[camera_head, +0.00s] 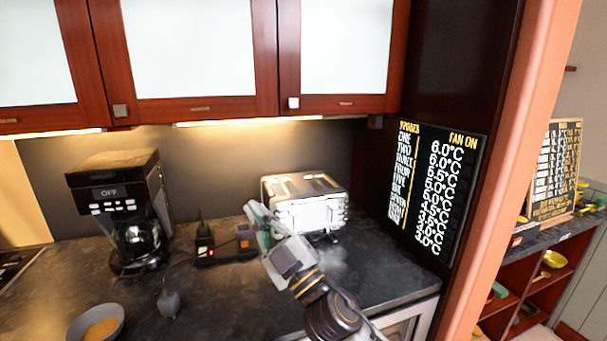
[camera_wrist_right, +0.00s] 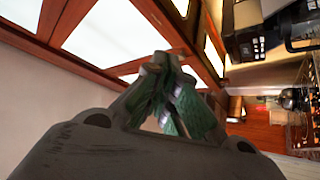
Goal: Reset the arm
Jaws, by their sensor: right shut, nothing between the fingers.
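My right arm reaches up from the bottom of the head view, and its gripper (camera_head: 258,215) is above the dark counter (camera_head: 215,305), in front of the silver toaster-like appliance (camera_head: 303,200). In the right wrist view the green-padded fingers of this gripper (camera_wrist_right: 165,75) come together at their tips, with nothing held between them. The gripper hides part of the counter and the appliance's left side. My left gripper is in neither view.
A black coffee maker (camera_head: 125,210) stands at the left. A grey bowl (camera_head: 97,322) and a power strip (camera_head: 222,248) are on the counter. Wooden cabinets (camera_head: 190,105) hang above. A display board (camera_head: 435,190) is on the right wall. The front middle counter is mostly clear.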

